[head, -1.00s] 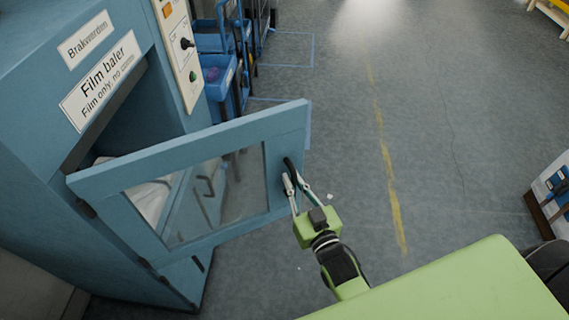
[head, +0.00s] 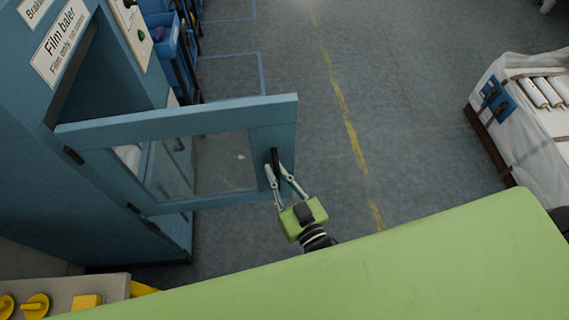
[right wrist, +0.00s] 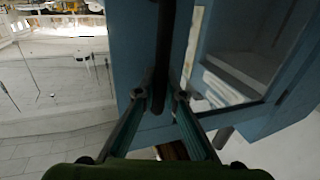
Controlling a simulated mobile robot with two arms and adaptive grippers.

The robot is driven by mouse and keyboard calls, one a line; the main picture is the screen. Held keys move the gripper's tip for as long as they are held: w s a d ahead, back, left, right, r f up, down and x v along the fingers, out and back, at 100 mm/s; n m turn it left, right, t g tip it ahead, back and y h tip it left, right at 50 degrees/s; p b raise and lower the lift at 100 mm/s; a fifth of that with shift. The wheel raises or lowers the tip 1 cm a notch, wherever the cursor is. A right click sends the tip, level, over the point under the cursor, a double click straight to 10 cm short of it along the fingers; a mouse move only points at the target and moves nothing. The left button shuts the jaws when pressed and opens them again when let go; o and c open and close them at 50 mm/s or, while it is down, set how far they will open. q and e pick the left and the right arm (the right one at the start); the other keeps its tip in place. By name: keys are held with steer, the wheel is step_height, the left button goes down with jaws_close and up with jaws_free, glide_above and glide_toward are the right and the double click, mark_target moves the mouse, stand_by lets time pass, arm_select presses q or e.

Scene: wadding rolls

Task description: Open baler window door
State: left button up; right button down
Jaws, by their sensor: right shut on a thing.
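The blue baler (head: 120,70) with its "Film baler" sign stands at the left of the head view. Its window door (head: 275,112), a blue frame around a clear pane, is hinged at the left and stands swung out from the opening. My right gripper (head: 279,172) is shut on the black door handle (head: 275,158) near the door's free edge. In the right wrist view the dark handle (right wrist: 164,55) runs between the two fingers (right wrist: 160,98). My left gripper is not in view.
Blue bins (head: 165,40) stand behind the baler. A wrapped pallet with rolls (head: 535,110) is at the right. Yellow knobs on a panel (head: 38,305) show at lower left. Open grey floor with a worn yellow line (head: 343,105) lies beyond the door.

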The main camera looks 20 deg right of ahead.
steer(key=shift+s, duration=0.2)
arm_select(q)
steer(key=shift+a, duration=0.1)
arm_select(e)
steer(key=c, duration=2.1)
jaws_free()
steer(key=shift+d, duration=0.1)
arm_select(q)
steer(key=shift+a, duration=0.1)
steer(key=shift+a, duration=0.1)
arm_select(e)
steer(key=shift+s, duration=0.15)
steer(key=s+d, duration=0.2)
steer(key=s, duration=0.9)
steer(key=shift+s+d, duration=0.2)
steer(key=shift+s, duration=0.05)
